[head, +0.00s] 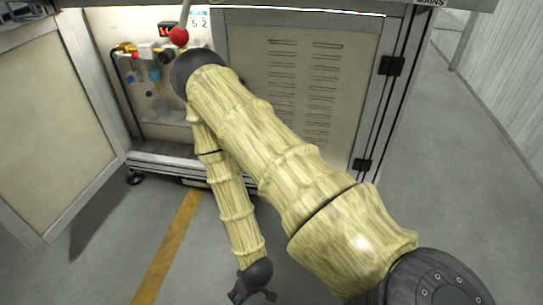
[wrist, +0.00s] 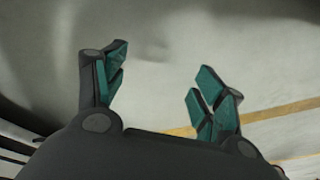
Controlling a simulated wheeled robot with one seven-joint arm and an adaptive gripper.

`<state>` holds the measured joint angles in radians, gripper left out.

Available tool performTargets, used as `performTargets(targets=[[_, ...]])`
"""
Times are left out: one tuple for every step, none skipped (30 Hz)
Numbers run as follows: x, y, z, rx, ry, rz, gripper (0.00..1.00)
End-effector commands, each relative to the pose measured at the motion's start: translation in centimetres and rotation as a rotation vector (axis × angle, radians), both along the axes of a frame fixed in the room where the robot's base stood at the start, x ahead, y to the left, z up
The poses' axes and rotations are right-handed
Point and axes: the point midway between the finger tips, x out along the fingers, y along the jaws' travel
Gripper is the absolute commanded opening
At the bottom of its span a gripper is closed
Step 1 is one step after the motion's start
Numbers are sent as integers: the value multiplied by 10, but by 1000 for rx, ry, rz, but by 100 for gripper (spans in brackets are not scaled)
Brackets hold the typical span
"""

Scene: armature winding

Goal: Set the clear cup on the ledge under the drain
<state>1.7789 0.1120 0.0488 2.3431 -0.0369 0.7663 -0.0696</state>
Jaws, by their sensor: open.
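My gripper (head: 253,295) hangs low over the grey floor in the head view, at the bottom edge of the picture. In the wrist view my gripper (wrist: 161,88) is open, with nothing between its green-padded fingers. I cannot make out the clear cup for certain in either view. A pale, see-through shape (head: 170,117) shows low in the open cabinet recess, partly behind my arm; I cannot tell what it is. The recess floor (head: 160,133) forms a ledge below the air fittings (head: 150,52). The drain itself is too small to tell. My gripper is well apart from the recess.
The cabinet has a vented panel (head: 290,90) on the right and a large pale panel (head: 50,120) on the left. A red knob (head: 179,36) is near my elbow. A yellow floor line (head: 165,250) crosses clear floor. A corrugated wall (head: 505,75) stands far right.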

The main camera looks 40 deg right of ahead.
Motion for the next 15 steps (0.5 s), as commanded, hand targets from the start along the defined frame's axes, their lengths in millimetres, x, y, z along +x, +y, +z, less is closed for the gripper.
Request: performTargets(targets=[[-27, -5, 2, -15, 55, -2, 70], [-41, -8, 3, -23, 85, -7, 70], [-57, -11, 5, -33, 117, -11, 70], [-68, -12, 7, -41, 141, -15, 70], [-77, -13, 8, -47, 160, -19, 70], [-86, -14, 10, -55, 180, -22, 70], [-92, -15, 11, -58, 192, -24, 70], [-96, -16, 12, -62, 201, -26, 70], [-100, -17, 13, -64, 208, -29, 70], [-101, -18, 13, -65, 212, -30, 70], [-102, -18, 14, -66, 213, -30, 70], [-102, -18, 14, -66, 214, -31, 70], [-102, -18, 14, -66, 214, -31, 70], [-102, -18, 14, -66, 213, -31, 70], [-102, -18, 14, -66, 213, -31, 70]])
